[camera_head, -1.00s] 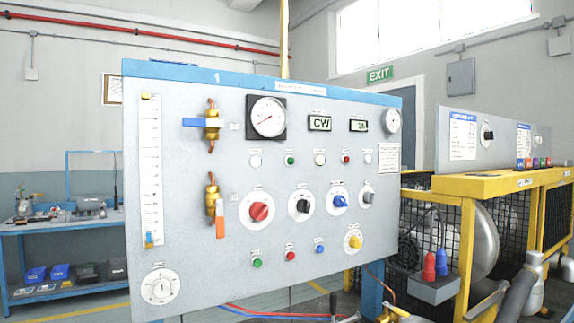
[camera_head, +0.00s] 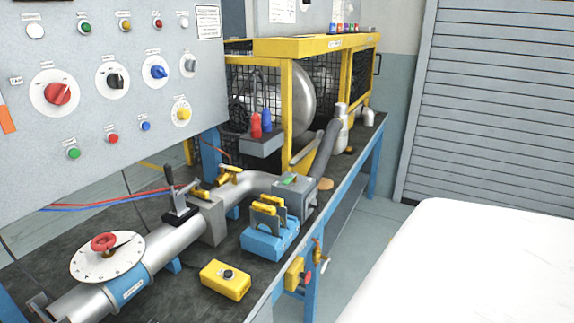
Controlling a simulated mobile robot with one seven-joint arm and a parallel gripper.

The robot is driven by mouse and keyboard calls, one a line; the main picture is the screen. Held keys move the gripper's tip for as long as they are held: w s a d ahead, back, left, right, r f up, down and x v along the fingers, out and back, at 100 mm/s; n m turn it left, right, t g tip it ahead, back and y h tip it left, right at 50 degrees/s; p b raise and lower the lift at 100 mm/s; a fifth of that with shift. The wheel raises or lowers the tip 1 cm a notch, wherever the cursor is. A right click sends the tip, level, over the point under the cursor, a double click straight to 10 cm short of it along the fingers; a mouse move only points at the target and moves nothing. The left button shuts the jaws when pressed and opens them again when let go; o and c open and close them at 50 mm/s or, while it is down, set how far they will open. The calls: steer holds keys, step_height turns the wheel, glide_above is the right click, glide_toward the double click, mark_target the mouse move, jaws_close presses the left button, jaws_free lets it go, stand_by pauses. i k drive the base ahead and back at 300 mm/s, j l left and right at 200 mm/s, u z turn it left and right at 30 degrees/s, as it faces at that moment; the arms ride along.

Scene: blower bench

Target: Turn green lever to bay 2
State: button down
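A small green part, which looks like the green lever (camera_head: 289,181), lies on top of a grey box (camera_head: 308,192) in the pipe run at the middle of the bench. It is small in the view, and I cannot read any bay numbers or tell which bay it points to. A grey hose (camera_head: 327,150) rises from the box toward the yellow-framed blower cage. My gripper is not in view.
A blue block with yellow-topped handles (camera_head: 268,240) stands just in front of the grey box. A yellow box with a black knob (camera_head: 226,280) sits near the front edge. The control panel (camera_head: 60,150) stands at left; a grey shutter (camera_head: 495,100) is behind right.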

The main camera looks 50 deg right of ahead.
mark_target(288, 179)
steer(key=z, duration=1.55)
